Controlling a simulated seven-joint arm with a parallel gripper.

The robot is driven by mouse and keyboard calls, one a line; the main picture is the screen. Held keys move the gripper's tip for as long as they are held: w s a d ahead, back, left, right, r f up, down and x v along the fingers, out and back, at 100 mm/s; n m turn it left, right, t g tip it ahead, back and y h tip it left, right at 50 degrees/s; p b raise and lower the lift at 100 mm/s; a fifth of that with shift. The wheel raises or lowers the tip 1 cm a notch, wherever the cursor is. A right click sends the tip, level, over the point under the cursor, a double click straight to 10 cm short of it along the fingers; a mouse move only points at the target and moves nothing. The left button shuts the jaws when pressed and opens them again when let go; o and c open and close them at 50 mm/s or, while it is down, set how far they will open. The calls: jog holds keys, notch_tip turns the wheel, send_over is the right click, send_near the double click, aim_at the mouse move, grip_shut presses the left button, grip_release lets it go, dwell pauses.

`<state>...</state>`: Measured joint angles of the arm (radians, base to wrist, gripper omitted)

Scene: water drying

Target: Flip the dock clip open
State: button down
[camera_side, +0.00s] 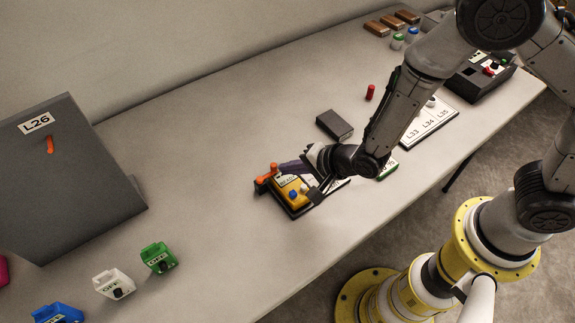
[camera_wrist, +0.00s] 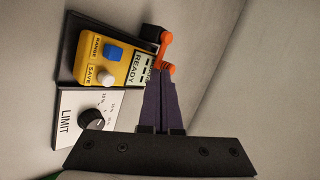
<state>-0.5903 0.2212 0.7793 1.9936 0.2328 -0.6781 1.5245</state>
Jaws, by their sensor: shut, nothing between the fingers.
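The dock is a dark base (camera_side: 294,212) with a yellow device (camera_side: 289,188) seated in it. The device has a blue button, a white button and a small READY display. The orange clip (camera_side: 267,173) is at the dock's end and also shows in the wrist view (camera_wrist: 165,51), a bent piece with two knobbed ends. My gripper (camera_side: 284,167) is shut and empty, with its purple fingers beside the device's display end. In the wrist view the fingertips (camera_wrist: 160,78) are right by the lower orange end. I cannot tell whether they touch it.
A white LIMIT panel with a black knob (camera_wrist: 91,117) adjoins the dock. A dark block (camera_side: 334,125) and a red cylinder (camera_side: 370,92) stand behind. A sloped L26 panel (camera_side: 70,180) is at left, with green (camera_side: 158,257) and white (camera_side: 114,283) pieces before it.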

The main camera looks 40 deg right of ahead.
jog(key=shift+w+a, duration=0.1)
jog(key=shift+w, duration=0.2)
jog(key=shift+w+d+n+g+y, duration=0.3)
jog(key=shift+w+n+g+y, duration=0.15)
jog(key=shift+n+y, duration=0.4)
dwell(0.4)
jog(key=shift+w+d+n+g+y, duration=0.25)
jog(key=shift+w+n+g+y, duration=0.5)
jog(key=shift+n, duration=0.7)
jog(key=w+n+g+y, duration=0.1)
jog(key=n, duration=0.1)
jog(key=w+n+g+y, duration=0.1)
jog(key=w+n+g, duration=0.1)
jog(key=n, duration=0.1)
jog(key=shift+a, duration=0.1)
jog(key=n+g, duration=0.1)
jog(key=w+n+g, duration=0.1)
jog(key=shift+w+a+n+y, duration=0.2)
jog(key=shift+a+n+y, duration=0.1)
jog(key=shift+a+n, duration=0.1)
jog(key=n+g, duration=0.1)
jog(key=w+a+n+g, duration=0.1)
jog(key=n+g, duration=0.1)
jog(key=shift+w, duration=0.15)
jog(key=shift+a, duration=0.15)
